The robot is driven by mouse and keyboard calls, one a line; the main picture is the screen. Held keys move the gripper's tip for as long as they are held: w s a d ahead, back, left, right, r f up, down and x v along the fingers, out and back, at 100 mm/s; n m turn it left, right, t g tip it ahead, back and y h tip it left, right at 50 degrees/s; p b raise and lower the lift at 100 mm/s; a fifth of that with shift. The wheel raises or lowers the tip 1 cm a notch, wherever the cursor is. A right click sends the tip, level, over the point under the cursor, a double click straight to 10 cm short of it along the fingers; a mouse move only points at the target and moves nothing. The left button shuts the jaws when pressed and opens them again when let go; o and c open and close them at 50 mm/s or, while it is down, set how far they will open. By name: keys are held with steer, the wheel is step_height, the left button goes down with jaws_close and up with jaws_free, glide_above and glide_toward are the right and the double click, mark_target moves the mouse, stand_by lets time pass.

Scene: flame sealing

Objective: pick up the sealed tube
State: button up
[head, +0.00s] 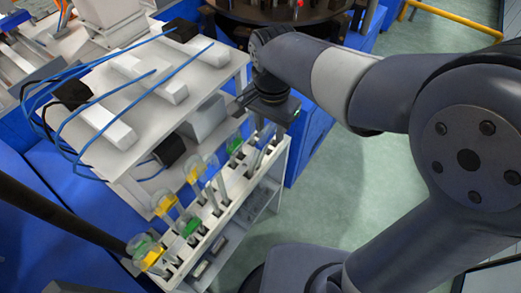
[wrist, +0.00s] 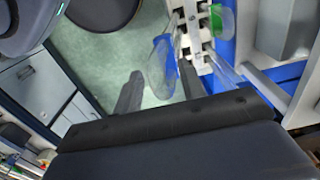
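My gripper (head: 266,128) is at the far right end of a white rack (head: 228,205), pointing down. In the wrist view my gripper (wrist: 160,72) has its two dark fingers apart. A clear glass tube (wrist: 160,62) shows between and beyond the fingertips; I cannot tell how far off it is or whether it touches them. A tube with a green part (wrist: 222,20) stands further right in the wrist view. In the head view, tubes with green (head: 190,228) and yellow (head: 163,204) parts stand along the rack. I cannot tell which tube is the sealed one.
A white bench (head: 125,130) with white blocks and blue cables (head: 140,78) stands left of the rack. A dark round table (head: 285,12) is at the back. Green floor (head: 330,195) lies open right of the rack. A yellow rail (head: 455,20) is at the far right.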

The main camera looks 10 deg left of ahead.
steer(key=shift+c, duration=0.3)
jaws_close()
steer(key=shift+r, duration=0.1)
